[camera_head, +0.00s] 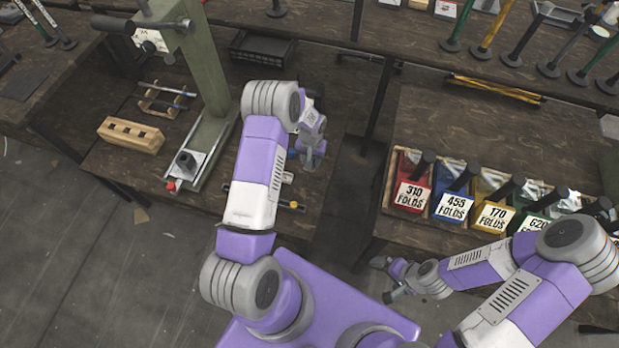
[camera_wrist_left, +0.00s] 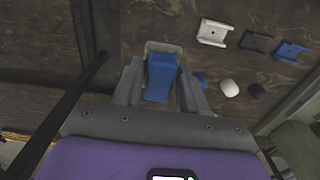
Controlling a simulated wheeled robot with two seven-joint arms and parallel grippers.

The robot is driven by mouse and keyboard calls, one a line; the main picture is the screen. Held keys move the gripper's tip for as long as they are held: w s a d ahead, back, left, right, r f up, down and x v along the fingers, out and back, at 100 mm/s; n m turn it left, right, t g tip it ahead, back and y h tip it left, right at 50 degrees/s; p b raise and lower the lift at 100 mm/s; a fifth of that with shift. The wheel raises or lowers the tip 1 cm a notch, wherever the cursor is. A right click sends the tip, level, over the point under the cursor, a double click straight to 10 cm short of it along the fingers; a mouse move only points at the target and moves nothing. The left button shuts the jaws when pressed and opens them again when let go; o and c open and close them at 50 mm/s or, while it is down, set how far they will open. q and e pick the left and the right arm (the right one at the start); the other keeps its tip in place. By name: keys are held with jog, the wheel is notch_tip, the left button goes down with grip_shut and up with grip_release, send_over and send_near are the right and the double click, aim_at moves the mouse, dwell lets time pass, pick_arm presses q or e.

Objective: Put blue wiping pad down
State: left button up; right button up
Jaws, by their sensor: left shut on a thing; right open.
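The blue wiping pad (camera_wrist_left: 161,80) is between the two fingers of my left gripper (camera_wrist_left: 160,72) in the left wrist view. The gripper is shut on it. A pale grey piece (camera_wrist_left: 164,47) shows just beyond the pad's far end; I cannot tell whether they touch. In the head view my left gripper (camera_head: 312,150) is over the right part of the left bench, and the pad is hard to make out there. My right gripper (camera_head: 390,278) is open and empty, off the front of the right bench.
The left bench (camera_head: 115,172) holds a green press (camera_head: 205,75) and a wooden block (camera_head: 131,134). White (camera_wrist_left: 213,32), black (camera_wrist_left: 257,42) and blue (camera_wrist_left: 290,51) brackets lie near small rounded pieces (camera_wrist_left: 229,87). Colored bins (camera_head: 411,190) stand on the right bench. A dark post (camera_wrist_left: 85,35) is nearby.

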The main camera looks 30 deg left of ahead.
aim_at(310, 178)
pick_arm(q)
jog(key=f+b, duration=0.1)
jog(key=f, duration=0.6)
jog(key=f+b, duration=0.1)
jog(key=f, duration=0.2)
jog(key=shift+w+a+f+b, duration=0.1)
jog(key=shift+a+f+b, duration=0.15)
jog(key=shift+f+b, duration=0.15)
jog(key=shift+f, duration=0.2)
jog(key=o, duration=0.9)
jog(key=shift+o, duration=0.2)
jog(key=shift+r, duration=0.1)
jog(key=shift+r, duration=0.1)
